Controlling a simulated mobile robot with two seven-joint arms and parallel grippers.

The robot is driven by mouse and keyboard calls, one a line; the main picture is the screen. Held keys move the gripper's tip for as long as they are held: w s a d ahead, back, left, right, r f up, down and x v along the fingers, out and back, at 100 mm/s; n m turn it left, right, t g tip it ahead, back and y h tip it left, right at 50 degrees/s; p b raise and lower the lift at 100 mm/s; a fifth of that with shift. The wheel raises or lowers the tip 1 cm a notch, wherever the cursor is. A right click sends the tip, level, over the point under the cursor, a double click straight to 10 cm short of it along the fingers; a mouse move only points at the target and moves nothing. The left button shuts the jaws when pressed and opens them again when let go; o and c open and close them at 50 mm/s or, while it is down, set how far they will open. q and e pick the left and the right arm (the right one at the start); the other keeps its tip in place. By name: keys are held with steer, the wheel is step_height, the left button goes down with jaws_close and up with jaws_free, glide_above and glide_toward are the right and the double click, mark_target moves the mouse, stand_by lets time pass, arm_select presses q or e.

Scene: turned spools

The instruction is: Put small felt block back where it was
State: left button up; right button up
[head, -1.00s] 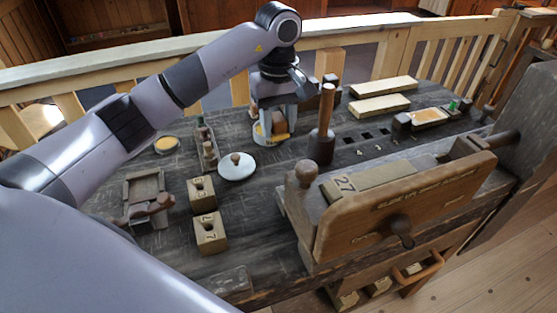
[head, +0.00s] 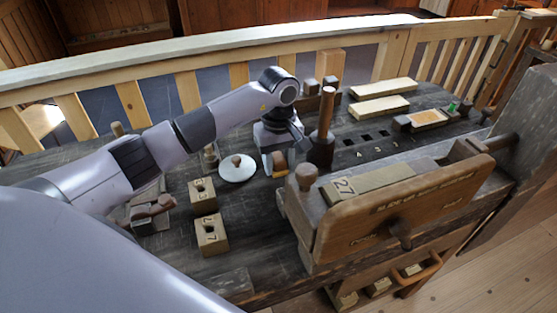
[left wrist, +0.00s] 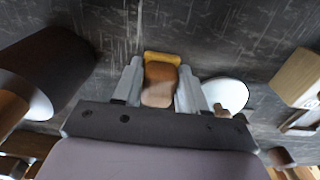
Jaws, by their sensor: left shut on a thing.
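The small felt block (head: 280,162) has a brown wooden body with a yellow felt edge. My left gripper (head: 278,167) is shut on it, low over the dark bench between the white lid and the mallet. In the left wrist view the block (left wrist: 160,85) sits between the two grey fingers of the gripper (left wrist: 160,92), with the yellow felt showing at its far end. Whether the block touches the bench cannot be told. My right gripper is not in view.
A white lid with a knob (head: 237,169) lies left of the block. An upright mallet (head: 322,140) stands close on the right. Two numbered blocks (head: 203,195) (head: 211,234) and a large wooden vise (head: 400,215) are nearer. Square holes (head: 366,138) lie beyond the mallet.

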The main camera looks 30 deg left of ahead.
mark_target(278, 159)
arm_select(q)
steer(key=shift+f, duration=0.2)
steer(key=o, duration=0.9)
steer(key=shift+o, duration=0.2)
steer(key=shift+r, duration=0.1)
step_height(278, 159, up, 12)
steer(key=b, duration=0.1)
